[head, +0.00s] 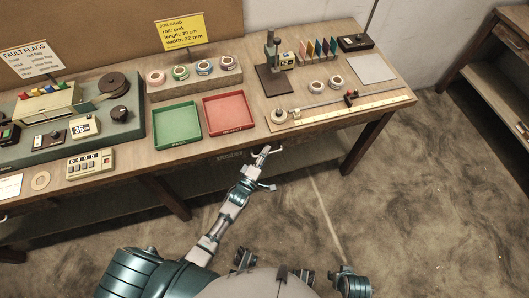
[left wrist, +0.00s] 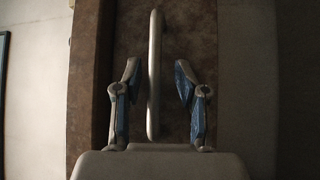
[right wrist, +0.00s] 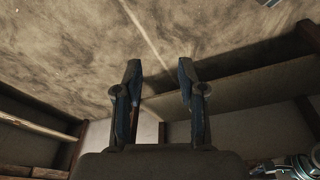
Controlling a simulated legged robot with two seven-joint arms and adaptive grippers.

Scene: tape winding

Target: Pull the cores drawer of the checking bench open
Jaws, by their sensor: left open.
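The wooden bench (head: 215,145) runs across the head view, with a drawer front under its top edge. In the left wrist view the brown drawer front (left wrist: 190,35) fills the middle. A pale bar handle (left wrist: 154,70) stands out from it. My left gripper (head: 264,150) is at the bench's front edge, below the red tray. In the left wrist view the left gripper (left wrist: 157,75) is open, with one finger on each side of the handle and a gap visible on both sides. My right gripper (right wrist: 157,75) is open and empty, with floor beyond it.
A green tray (head: 177,124) and a red tray (head: 229,114) lie on the bench above the left gripper. A ruler fixture (head: 340,106) is to their right. A bench leg (head: 366,145) stands right of the gripper. Open floor (head: 420,200) lies in front.

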